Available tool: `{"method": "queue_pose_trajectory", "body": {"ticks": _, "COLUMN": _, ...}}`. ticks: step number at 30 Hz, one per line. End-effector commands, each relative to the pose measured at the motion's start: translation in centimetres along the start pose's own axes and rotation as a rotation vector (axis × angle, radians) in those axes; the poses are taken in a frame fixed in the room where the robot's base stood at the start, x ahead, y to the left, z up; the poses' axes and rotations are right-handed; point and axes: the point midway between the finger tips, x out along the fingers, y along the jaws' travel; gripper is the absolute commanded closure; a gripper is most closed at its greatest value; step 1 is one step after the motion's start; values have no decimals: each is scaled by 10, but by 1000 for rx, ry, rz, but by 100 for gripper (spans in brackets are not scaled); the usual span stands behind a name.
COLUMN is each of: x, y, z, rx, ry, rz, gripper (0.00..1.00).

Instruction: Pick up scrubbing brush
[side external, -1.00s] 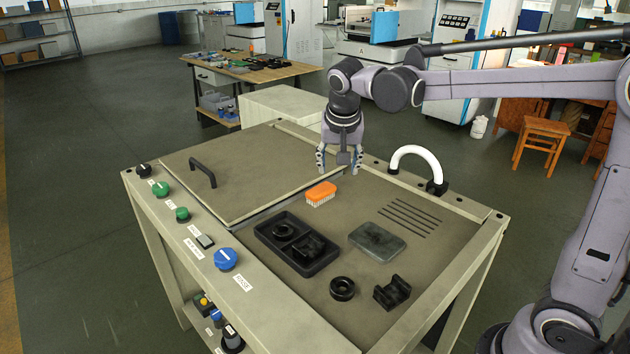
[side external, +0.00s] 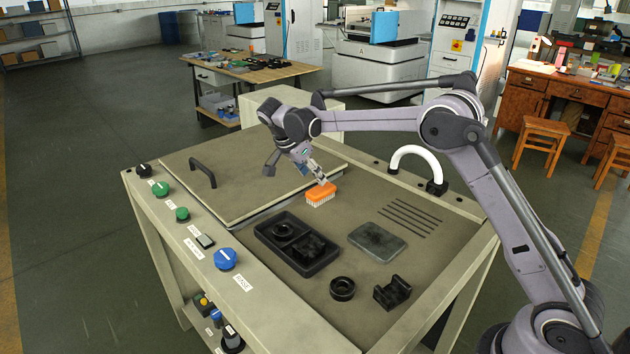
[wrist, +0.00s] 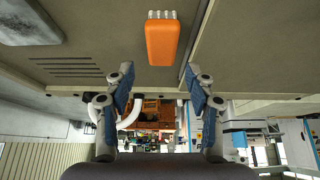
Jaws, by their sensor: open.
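The scrubbing brush (side external: 321,194) has an orange back and pale bristles. It lies bristles down on the machine's top, just behind the black tray. In the wrist view the brush (wrist: 162,42) is at the upper middle, ahead of the fingertips and between their lines. My gripper (side external: 322,180) is tilted and close above the brush in the side view; whether it touches is unclear. In the wrist view my gripper (wrist: 160,72) shows two blue-padded fingers spread wide with nothing between them.
A black tray (side external: 262,238) holds dark parts in front of the brush. A grey slab (side external: 377,242), a black ring (side external: 342,288) and a black block (side external: 392,293) lie to the right. A white arched handle (side external: 418,151) stands at the back right. A raised lid (side external: 240,170) is left.

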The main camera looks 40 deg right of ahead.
Motion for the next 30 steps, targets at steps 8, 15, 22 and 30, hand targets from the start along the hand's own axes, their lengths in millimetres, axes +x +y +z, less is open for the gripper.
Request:
{"method": "queue_pose_trajectory", "body": {"ticks": 8, "x": 31, "y": 0, "z": 0, "rx": -1, "ry": -1, "rz": -1, "gripper": 45}}
{"method": "queue_pose_trajectory", "body": {"ticks": 15, "x": 54, "y": -2, "z": 0, "rx": -1, "ry": -1, "rz": 0, "gripper": 45}}
{"method": "queue_pose_trajectory", "body": {"ticks": 22, "x": 81, "y": -3, "z": 0, "rx": -2, "ry": -1, "rz": -1, "gripper": 45}}
{"method": "queue_pose_trajectory", "body": {"ticks": 30, "x": 84, "y": -3, "z": 0, "rx": -3, "ry": -1, "rz": -2, "gripper": 45}}
